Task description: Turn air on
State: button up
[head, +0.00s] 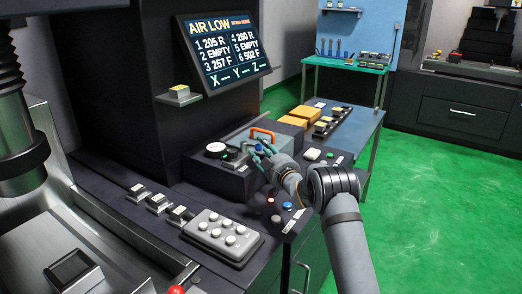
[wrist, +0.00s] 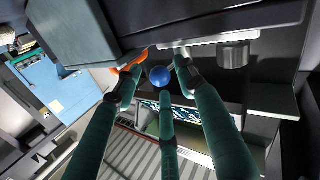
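The screen (head: 222,49) in the head view reads "AIR LOW" at the top. A grey unit (head: 228,167) below it carries a round gauge (head: 217,149), an orange handle (head: 263,132) and a small blue ball knob (head: 259,147). My gripper (head: 264,152) is at the unit's right side, by the blue knob. In the wrist view the blue knob (wrist: 160,76) sits among my three green fingers, with gaps at its sides. The gripper looks open; contact with the knob is unclear. The orange handle (wrist: 131,63) shows beside and partly behind the left finger.
A keypad (head: 222,237) and several small switches (head: 158,203) lie on the console left of my arm. A blue bench (head: 352,138) with yellow boxes stands behind.

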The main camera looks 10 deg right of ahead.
jog(key=shift+c, duration=0.4)
grip_shut()
dwell(0.4)
